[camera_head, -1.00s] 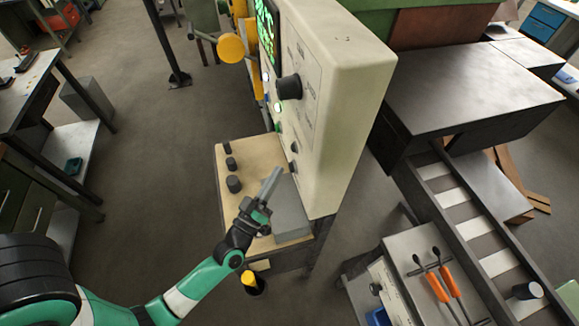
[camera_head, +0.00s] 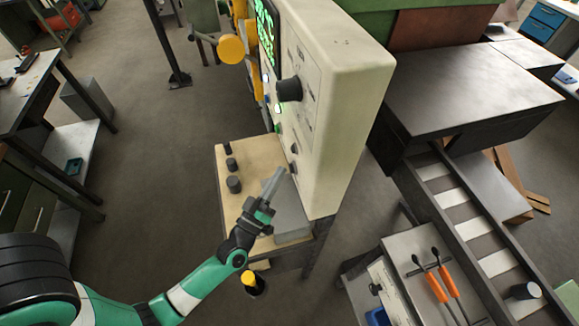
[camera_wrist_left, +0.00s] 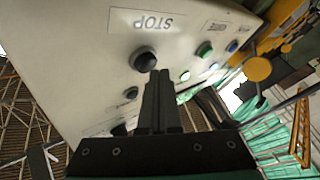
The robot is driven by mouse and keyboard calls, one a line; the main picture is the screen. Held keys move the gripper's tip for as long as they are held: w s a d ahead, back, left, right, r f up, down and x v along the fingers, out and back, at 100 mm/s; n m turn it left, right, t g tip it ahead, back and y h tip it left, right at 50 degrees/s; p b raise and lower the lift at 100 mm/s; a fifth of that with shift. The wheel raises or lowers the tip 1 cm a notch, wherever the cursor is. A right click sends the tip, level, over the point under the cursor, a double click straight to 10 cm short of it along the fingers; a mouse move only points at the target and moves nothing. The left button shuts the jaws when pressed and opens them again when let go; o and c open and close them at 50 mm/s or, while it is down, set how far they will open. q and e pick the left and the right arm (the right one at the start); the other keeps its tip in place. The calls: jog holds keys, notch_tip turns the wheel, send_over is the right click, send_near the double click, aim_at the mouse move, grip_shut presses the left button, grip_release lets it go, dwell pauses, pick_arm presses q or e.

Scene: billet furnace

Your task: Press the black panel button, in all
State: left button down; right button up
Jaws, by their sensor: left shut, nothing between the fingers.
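The pale control panel (camera_head: 345,90) stands upright, its face turned to the left in the head view. In the left wrist view, a round black button (camera_wrist_left: 144,59) sits on the panel by an upside-down STOP label (camera_wrist_left: 153,22). My left gripper (camera_head: 276,178) is shut and empty, close to the lower part of the panel face. In the left wrist view its fingertips (camera_wrist_left: 160,76) overlap the button's edge; I cannot tell whether they touch it. My right gripper is not in view.
A large black knob (camera_head: 289,89) and lit buttons (camera_head: 278,108) sit higher on the panel. A wooden bench (camera_head: 232,160) with several black cylinders stands below it. A yellow lamp-like disc (camera_head: 230,48) is beyond. Orange-handled tools (camera_head: 448,280) lie on a cart at right.

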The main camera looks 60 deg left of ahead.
pick_arm(q)
jog(key=shift+w+d, duration=0.1)
jog(key=shift+w, duration=0.4)
dwell(0.6)
jog(key=shift+s, duration=0.1)
jog(key=shift+s+a, duration=0.2)
jog(key=shift+s, duration=0.5)
jog(key=s+b, duration=0.2)
jog(key=b, duration=0.1)
jog(key=s+a+b, duration=0.1)
jog(key=s+b, duration=0.2)
dwell(0.5)
dwell(0.7)
